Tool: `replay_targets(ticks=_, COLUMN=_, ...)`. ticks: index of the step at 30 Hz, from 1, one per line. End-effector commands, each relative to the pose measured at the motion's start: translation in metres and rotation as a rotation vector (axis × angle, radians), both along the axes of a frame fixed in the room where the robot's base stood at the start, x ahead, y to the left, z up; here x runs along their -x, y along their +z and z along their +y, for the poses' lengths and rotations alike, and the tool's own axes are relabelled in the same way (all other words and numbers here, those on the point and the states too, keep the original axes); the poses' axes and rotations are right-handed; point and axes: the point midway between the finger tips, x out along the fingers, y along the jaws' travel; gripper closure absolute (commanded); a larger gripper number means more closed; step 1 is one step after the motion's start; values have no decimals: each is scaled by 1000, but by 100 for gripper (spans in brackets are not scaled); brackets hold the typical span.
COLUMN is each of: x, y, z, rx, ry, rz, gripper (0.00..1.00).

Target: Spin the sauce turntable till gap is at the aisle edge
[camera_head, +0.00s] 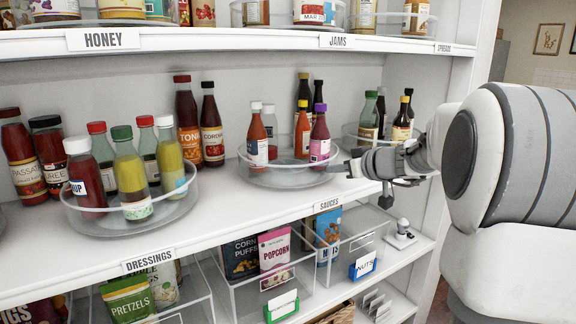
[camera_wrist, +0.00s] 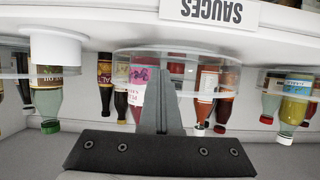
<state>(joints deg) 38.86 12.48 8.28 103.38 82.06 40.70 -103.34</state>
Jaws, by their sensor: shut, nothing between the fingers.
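The sauce turntable (camera_head: 285,180) is a clear round tray with a low rim on the middle shelf, behind the SAUCES label (camera_head: 328,204). A bare stretch of tray shows between these groups. My gripper (camera_head: 335,168) is shut and empty at the turntable's front-right rim; whether it touches is unclear. In the upside-down wrist view, the shut fingers (camera_wrist: 163,60) overlap the clear rim (camera_wrist: 222,62).
The dressings turntable (camera_head: 150,222) stands to the left on the same shelf. Another turntable with dark bottles (camera_head: 369,122) stands to the right, behind my wrist. The shelf above (camera_head: 220,40) limits headroom. Clear bins (camera_head: 240,296) fill the shelf below.

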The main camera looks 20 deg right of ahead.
Motion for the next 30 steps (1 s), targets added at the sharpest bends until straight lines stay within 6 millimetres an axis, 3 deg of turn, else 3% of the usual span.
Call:
replay_targets(ticks=11, x=0, y=-1, z=1, rx=0, ry=3, rz=-1, gripper=100)
replay_targets(ticks=24, x=27, y=-3, z=-16, rx=1, ry=2, rz=-1, gripper=100)
replay_targets(ticks=30, x=30, y=0, z=-17, rx=0, ry=2, rz=0, gripper=100)
